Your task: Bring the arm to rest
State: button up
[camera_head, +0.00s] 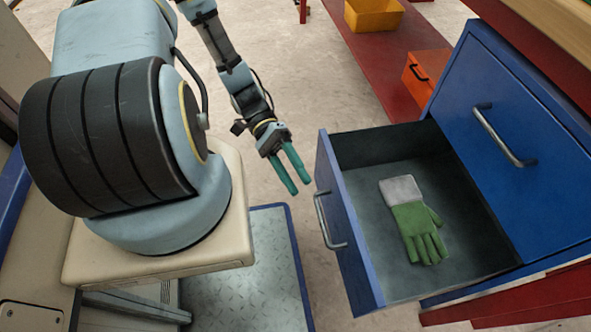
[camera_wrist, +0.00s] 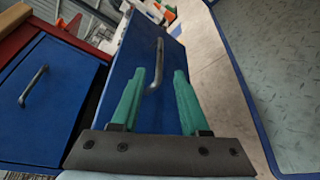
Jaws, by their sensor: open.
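My gripper (camera_head: 291,168) is open, with two green fingers and nothing between them. In the head view it hangs left of the pulled-out blue drawer (camera_head: 348,235), apart from the drawer's metal handle (camera_head: 328,221). In the wrist view my gripper (camera_wrist: 157,100) faces the blue drawer front (camera_wrist: 142,62), and the handle (camera_wrist: 157,66) shows beyond the fingers. My arm reaches down from the top of the head view, bent at the wrist. A green glove with a grey cuff (camera_head: 414,222) lies flat inside the open drawer.
The blue cabinet's closed drawer (camera_head: 520,130) has its own handle (camera_head: 504,136). A red bench (camera_head: 385,60) behind bears a yellow bin (camera_head: 374,14) and an orange box (camera_head: 424,75). A blue-edged metal plate (camera_head: 262,270) lies below my gripper. Concrete floor (camera_head: 300,75) is clear behind it.

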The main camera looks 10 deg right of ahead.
jog(key=w+a+r+n+t+y, duration=0.3)
jog(key=w+a+r+t, duration=0.45)
jog(key=w, duration=0.25)
jog(key=w+a+r+n+t+y, duration=0.1)
jog(key=w+a+r+t, duration=0.15)
jog(key=r, duration=0.25)
jog(key=w+a+r+n+t, duration=0.1)
jog(key=w+a+r+t, duration=0.1)
jog(key=w+r+t, duration=0.15)
jog(key=w+a+r+n+t+y, duration=0.1)
jog(key=w+a+r+n+t, duration=0.15)
jog(key=r, duration=0.25)
notch_tip(320, 180, up, 27)
jog(key=s+p, duration=0.1)
jog(key=p, duration=2.5)
jog(key=shift+d+m+p, duration=0.35)
jog(key=shift+m+p, duration=0.05)
jog(key=shift+m, duration=0.05)
jog(key=shift+d, duration=0.15)
